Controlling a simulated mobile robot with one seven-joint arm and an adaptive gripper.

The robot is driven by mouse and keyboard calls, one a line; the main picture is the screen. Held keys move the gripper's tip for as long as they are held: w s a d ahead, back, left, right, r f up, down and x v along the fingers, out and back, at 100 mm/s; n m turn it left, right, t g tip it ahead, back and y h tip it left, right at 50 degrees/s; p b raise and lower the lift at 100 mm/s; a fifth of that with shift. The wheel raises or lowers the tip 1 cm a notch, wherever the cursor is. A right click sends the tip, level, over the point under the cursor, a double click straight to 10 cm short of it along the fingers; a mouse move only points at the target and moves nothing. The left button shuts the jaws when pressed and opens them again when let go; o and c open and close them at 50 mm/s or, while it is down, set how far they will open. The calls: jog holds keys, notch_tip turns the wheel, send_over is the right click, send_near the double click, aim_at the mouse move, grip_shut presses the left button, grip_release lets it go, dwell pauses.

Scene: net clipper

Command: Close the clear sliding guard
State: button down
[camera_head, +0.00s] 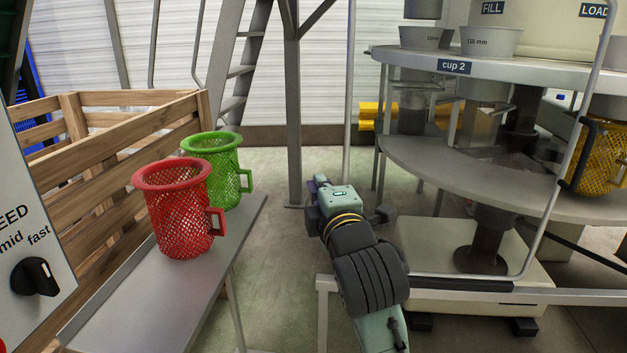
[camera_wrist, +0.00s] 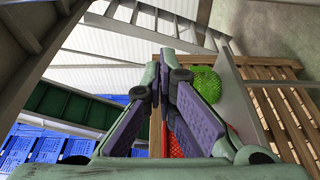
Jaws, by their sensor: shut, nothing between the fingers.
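The clear guard shows at the right of the head view as a grey tube frame (camera_head: 520,276) around a see-through pane. It stands in front of the round machine, and its right tube rises to the top edge. A black handle (camera_head: 580,155) sits on that right tube. My gripper (camera_head: 320,185) is left of the guard, apart from it and the handle; its fingertips are mostly hidden there. In the wrist view my gripper (camera_wrist: 163,75) has its purple-padded fingers together and empty. The guard is not seen in the wrist view.
A red basket (camera_head: 180,215) and a green basket (camera_head: 222,165) stand on a metal shelf (camera_head: 150,290) beside a wooden crate (camera_head: 130,130) at left. A yellow basket (camera_head: 597,160) hangs at the machine behind the handle. A grey post (camera_head: 293,110) stands behind my arm.

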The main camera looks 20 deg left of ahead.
jog(key=w+a+p, duration=0.1)
jog(key=w+p, duration=0.1)
jog(key=w, duration=0.5)
jog(key=shift+w+p, duration=0.25)
jog(key=shift+p, duration=0.15)
